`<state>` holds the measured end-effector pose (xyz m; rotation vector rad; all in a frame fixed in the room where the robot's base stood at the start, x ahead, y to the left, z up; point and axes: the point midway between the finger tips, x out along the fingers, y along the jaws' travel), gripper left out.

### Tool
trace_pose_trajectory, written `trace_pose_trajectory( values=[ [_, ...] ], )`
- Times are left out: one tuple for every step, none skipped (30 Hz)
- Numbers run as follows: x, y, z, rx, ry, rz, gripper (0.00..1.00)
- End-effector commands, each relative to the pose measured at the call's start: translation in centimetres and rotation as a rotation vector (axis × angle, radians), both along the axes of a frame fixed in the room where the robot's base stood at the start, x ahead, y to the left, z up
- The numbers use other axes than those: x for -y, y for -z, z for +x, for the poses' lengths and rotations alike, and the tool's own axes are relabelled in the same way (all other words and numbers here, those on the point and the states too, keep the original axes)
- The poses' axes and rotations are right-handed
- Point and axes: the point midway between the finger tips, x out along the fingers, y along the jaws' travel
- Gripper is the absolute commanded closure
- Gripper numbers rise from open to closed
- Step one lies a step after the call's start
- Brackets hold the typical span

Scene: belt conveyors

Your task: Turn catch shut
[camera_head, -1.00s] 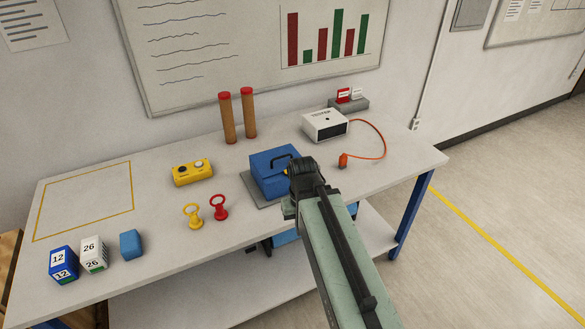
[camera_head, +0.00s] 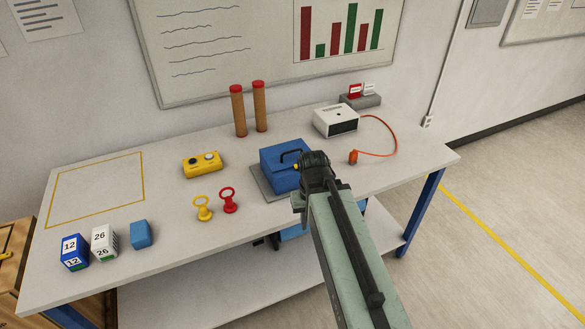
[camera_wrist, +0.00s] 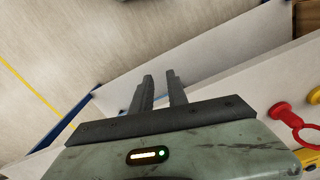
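The blue toolbox (camera_head: 280,160) with a dark handle sits on a grey plate (camera_head: 264,186) near the front edge of the bench. A small patch of yellow shows on its front, beside my wrist; the catch itself is mostly hidden and I cannot tell its position. In the head view my arm's dark end covers the toolbox's right front corner, and the fingers cannot be made out. In the wrist view my gripper (camera_wrist: 161,80) has two dark fingers apart with nothing between them. The toolbox is not clearly visible in the wrist view.
A red ring-topped peg (camera_head: 228,200) and a yellow one (camera_head: 203,209) stand left of the toolbox. A yellow control box (camera_head: 202,165), red-capped cylinders (camera_head: 239,112), a white device (camera_head: 335,121) with an orange cable and several blocks (camera_head: 104,241) share the bench (camera_head: 170,235).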

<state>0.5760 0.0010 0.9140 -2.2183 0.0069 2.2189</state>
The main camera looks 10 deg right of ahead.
Motion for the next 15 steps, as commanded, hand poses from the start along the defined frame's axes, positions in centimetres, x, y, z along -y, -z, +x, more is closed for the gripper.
trace_pose_trajectory(
  values=[
    [0.1, -1.3, 1.3, 0.001, 0.017, 0.0, 0.64],
    [0.3, -2.3, 2.3, 0.001, 0.037, 0.0, 0.59],
    [0.4, -3.8, 4.1, 0.001, 0.071, 0.0, 0.59],
    [0.6, -5.2, 5.7, 0.001, 0.103, 0.0, 0.59],
    [0.8, -6.6, 7.4, 0.001, 0.139, 0.0, 0.59],
    [1.2, -8.4, 9.8, 0.001, 0.193, 0.0, 0.59],
    [1.5, -9.7, 11.5, 0.001, 0.233, 0.0, 0.59],
    [1.8, -10.9, 13.1, 0.001, 0.272, 0.0, 0.59],
    [2.2, -12.3, 15.2, 0.0, 0.323, 0.0, 0.59],
    [2.5, -13.3, 16.6, 0.0, 0.36, 0.0, 0.59],
    [2.8, -14.1, 17.8, 0.0, 0.393, 0.0, 0.59],
    [3.1, -15.0, 19.3, 0.0, 0.433, 0.0, 0.59],
    [3.3, -15.6, 20.2, 0.0, 0.458, 0.0, 0.59],
    [3.5, -16.0, 21.0, 0.0, 0.48, 0.0, 0.59],
    [3.7, -16.4, 21.8, 0.0, 0.504, 0.0, 0.59]
  ],
)
